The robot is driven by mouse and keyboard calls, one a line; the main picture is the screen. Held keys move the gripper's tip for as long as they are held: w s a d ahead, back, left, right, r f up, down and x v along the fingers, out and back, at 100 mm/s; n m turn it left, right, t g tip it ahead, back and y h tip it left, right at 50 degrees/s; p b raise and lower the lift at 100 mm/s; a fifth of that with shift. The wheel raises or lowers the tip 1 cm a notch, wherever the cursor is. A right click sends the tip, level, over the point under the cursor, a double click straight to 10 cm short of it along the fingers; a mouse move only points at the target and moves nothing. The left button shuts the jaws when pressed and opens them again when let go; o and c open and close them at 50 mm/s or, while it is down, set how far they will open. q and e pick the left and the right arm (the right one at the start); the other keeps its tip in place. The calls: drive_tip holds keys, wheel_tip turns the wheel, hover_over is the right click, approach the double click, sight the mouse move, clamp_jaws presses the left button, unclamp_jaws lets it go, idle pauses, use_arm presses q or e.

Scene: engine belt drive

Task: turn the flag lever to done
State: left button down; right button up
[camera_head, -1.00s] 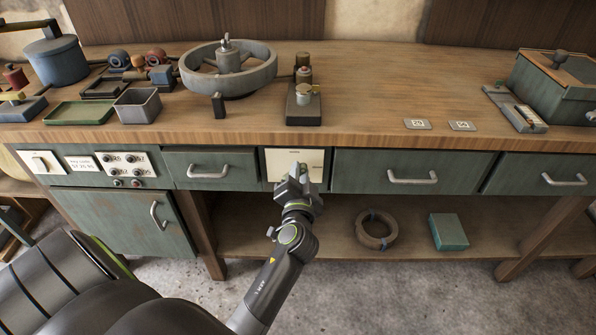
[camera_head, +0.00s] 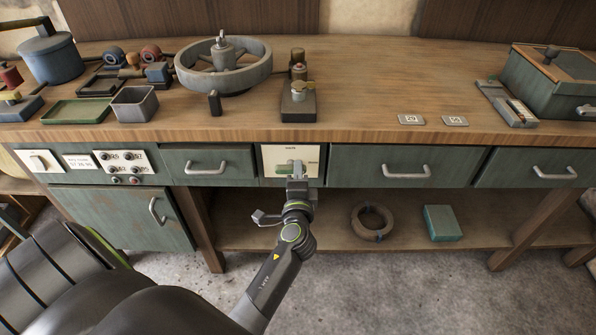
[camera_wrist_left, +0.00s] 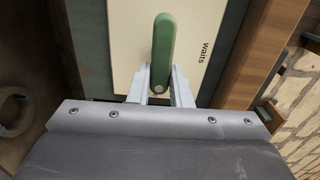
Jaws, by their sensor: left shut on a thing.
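The flag lever is a green bar (camera_head: 283,167) on a cream plate (camera_head: 267,154) in the bench front. In the head view it lies roughly level, its right part behind my left gripper (camera_head: 297,172). A label above it seems to read "waits"; a small one at the right is too blurred to be sure. In the left wrist view, the green lever (camera_wrist_left: 163,45) has its near end, with a small round stud, between the fingers of the left gripper (camera_wrist_left: 161,92), which is shut on it. "Waits" is readable beside it. My right gripper is out of view.
Drawers with handles flank the plate, one on the left (camera_head: 206,167) and one on the right (camera_head: 407,171). The wooden bench top (camera_head: 370,85) overhangs above. A coil (camera_head: 371,221) and a teal box (camera_head: 442,223) lie on the lower shelf.

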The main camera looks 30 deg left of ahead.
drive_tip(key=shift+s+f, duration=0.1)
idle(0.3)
use_arm(q)
drive_tip(key=c, duration=1.3)
unclamp_jaws()
drive_tip(key=shift+w, duration=0.1)
drive_tip(key=shift+f, duration=0.15)
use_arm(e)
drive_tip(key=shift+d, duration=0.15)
